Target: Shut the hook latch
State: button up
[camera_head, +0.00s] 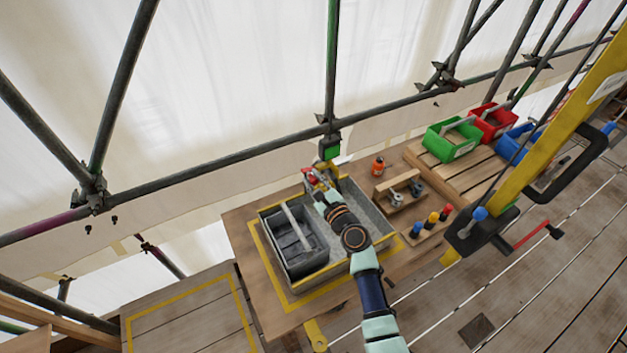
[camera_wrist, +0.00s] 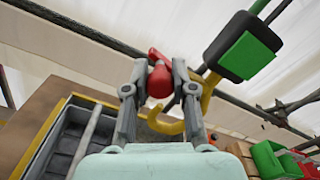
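My gripper (camera_wrist: 160,68) has its two grey fingers on either side of a red rounded handle (camera_wrist: 159,80), which fills the gap between them. The fingers are partly closed and appear to press on it. A yellow hook (camera_wrist: 164,127) curves behind and below the fingers, partly hidden by the right finger. In the head view my gripper (camera_head: 322,187) reaches over the back of the grey tray, by the red part (camera_head: 311,174). The latch there is small and partly covered by my gripper. Whether the hook is engaged cannot be told.
The grey tray (camera_head: 375,214) holds a dark bin (camera_head: 293,262) on a wooden bench. A green-faced block (camera_head: 329,149) is on the scaffold pole behind.

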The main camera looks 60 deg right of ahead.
jog(key=shift+f, duration=0.1)
grip_shut()
jog(key=shift+a+f+n+b, duration=0.1)
jog(key=shift+f+n+b, duration=0.45)
jog(key=shift+n+b, duration=0.65)
jog(key=shift+s+d+f+n+b, duration=0.35)
jog(key=shift+d+f+n+b, duration=0.3)
jog(key=shift+n+b, duration=2.4)
jog(key=shift+s+d+f+n+b, duration=0.45)
jog(key=shift+f+n+b, duration=0.25)
jog(key=shift+n+b, duration=2.4)
jog(key=shift+s+d+f+n+b, duration=0.3)
jog(key=shift+d+f+n+b, duration=0.35)
jog(key=shift+n+b, duration=2.4)
jog(key=shift+a, duration=0.1)
jog(key=o, duration=1)
grip_release()
jog(key=shift+c, duration=0.2)
